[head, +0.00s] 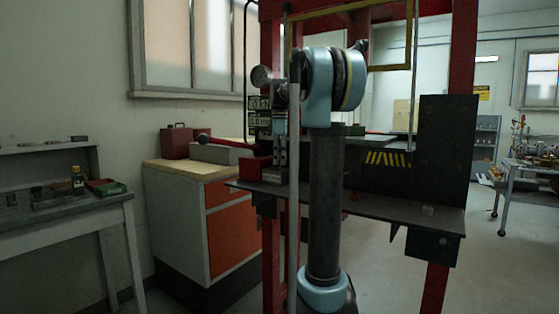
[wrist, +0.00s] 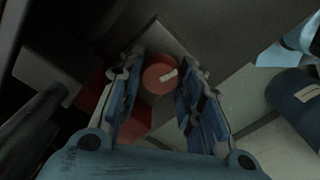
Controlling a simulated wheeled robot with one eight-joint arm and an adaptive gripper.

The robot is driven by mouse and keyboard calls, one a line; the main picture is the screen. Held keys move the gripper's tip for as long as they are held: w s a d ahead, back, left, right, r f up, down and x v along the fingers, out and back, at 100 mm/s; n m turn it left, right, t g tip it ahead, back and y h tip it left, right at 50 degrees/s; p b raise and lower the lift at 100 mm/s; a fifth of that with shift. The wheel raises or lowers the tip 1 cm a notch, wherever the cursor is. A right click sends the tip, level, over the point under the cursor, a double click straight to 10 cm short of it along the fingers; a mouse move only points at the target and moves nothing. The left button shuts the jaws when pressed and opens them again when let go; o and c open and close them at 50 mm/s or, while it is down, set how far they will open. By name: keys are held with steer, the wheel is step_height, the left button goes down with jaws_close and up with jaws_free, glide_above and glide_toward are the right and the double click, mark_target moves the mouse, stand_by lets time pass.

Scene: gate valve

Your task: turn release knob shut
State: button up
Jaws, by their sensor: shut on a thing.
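The release knob (wrist: 159,76) is a round red knob with a white mark on its face, seen in the middle of the wrist view. My gripper (wrist: 161,67) has one blue finger on each side of it and is shut on it. Part of the knob's side and its mounting are hidden by the fingers and shadow. In the head view my own arm stands in front of the red press frame (head: 271,35), and I cannot make out the knob or the fingertips there.
A pressure gauge (head: 261,77) sits on the press's left post. A dark press table (head: 400,207) spans the frame. An orange-fronted cabinet (head: 229,243) with a red toolbox (head: 187,142) stands behind left. A grey workbench (head: 62,207) is at far left.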

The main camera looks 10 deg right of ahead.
steer(key=m, duration=0.7)
steer(key=shift+w, duration=0.15)
steer(key=m, duration=0.4)
steer(key=shift+m, duration=2.1)
steer(key=o, duration=1.1)
step_height(320, 180, up, 12)
steer(key=shift+f, duration=0.1)
